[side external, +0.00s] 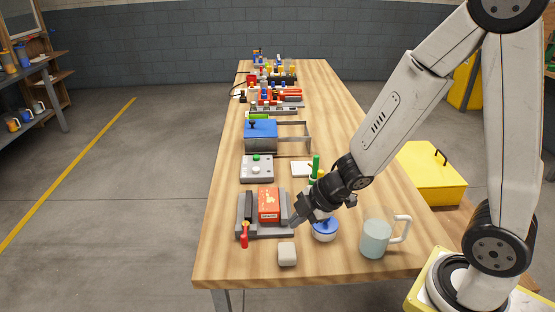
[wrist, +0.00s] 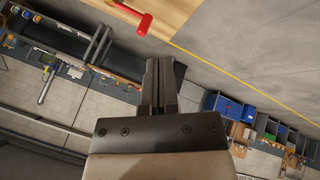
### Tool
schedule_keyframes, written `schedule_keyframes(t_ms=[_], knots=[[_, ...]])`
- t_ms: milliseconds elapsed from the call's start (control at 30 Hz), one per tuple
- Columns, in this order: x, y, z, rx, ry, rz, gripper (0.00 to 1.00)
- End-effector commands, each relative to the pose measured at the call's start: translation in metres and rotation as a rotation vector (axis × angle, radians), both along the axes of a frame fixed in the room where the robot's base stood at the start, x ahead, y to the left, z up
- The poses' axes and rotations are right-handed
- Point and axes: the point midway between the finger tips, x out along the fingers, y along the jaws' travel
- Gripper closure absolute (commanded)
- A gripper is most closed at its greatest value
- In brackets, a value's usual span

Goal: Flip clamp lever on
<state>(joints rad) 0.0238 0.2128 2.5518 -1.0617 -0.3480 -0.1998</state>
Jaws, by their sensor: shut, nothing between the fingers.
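The clamp lever (side external: 244,240) has a red grip and hangs at the front left corner of a grey clamp fixture (side external: 246,212), pointing toward the table's front edge. A red-orange box (side external: 268,204) sits in the fixture between its grey sides. In the wrist view a red handle (wrist: 144,26) shows at the top edge, beyond my fingertips; it looks like the lever's grip. My gripper (side external: 297,220) is shut and empty at the right side of the fixture, across the box from the lever. Its fingers (wrist: 160,62) lie close together in the wrist view. Contact with the fixture cannot be told.
A small pale block (side external: 287,254) lies in front of the fixture. A blue-lidded jar (side external: 324,230) and a glass mug (side external: 376,238) stand to the right, near my gripper. A button box (side external: 257,168) is behind. The table's front edge is close to the lever.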

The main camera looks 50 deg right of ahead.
Motion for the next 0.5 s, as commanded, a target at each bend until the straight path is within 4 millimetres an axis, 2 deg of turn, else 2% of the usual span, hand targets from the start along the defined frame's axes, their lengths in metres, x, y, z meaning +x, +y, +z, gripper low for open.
schedule_keyframes(t_ms=[200,500], knots=[[-0.005,0.013,-0.003,0.011,-0.018,0.136,1.0],[-0.007,0.015,-0.004,0.013,-0.02,0.165,1.0]])
